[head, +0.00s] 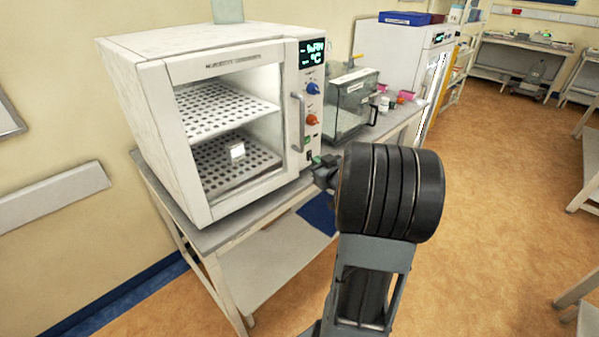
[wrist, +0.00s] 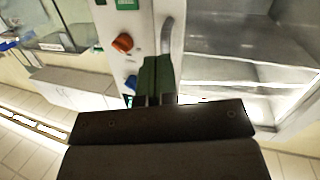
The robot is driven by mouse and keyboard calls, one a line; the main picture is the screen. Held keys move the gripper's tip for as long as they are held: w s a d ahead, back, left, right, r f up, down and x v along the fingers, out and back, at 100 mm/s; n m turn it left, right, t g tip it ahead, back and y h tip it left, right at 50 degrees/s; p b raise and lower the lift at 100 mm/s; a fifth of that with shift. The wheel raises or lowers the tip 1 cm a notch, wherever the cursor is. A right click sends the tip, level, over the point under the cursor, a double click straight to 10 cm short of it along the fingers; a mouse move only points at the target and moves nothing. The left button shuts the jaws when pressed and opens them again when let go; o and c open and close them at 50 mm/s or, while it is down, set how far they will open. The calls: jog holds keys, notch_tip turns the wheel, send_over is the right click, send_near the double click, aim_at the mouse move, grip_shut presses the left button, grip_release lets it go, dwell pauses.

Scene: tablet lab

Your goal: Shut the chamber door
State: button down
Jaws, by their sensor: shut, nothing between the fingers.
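The chamber (head: 125,75) is a white cabinet on a bench at the left in the head view. Its glass door (head: 175,135) has a vertical grey handle (head: 298,122) on the right side, and looks flush or nearly flush with the front; I cannot tell whether a small gap remains. My gripper (head: 318,168) is shut and empty near the lower end of the handle. In the wrist view my gripper (wrist: 156,78) is beside the handle (wrist: 167,42), over the front by the door edge; contact is unclear.
The control panel has a blue knob (head: 313,88) and an orange knob (head: 312,119). Perforated shelves (head: 225,108) show through the glass, with a small white item (head: 237,151) on the lower one. A glass-sided box (head: 352,105) stands to the right. Floor at right is open.

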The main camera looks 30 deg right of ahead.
aim_at(295, 157)
notch_tip(295, 157, down, 5)
jog(key=s+d+t+y+b, duration=0.2)
jog(key=s+y, duration=0.1)
jog(key=shift+n, duration=0.4)
jog(key=w+p, duration=0.1)
jog(key=w, duration=0.3)
jog(key=w+a+p, duration=0.1)
jog(key=w, duration=0.4)
jog(key=w+p, duration=0.1)
jog(key=w, duration=0.3)
jog(key=shift+w+a+f, duration=0.15)
jog(key=shift+w+a, duration=0.1)
jog(key=shift+w, duration=0.05)
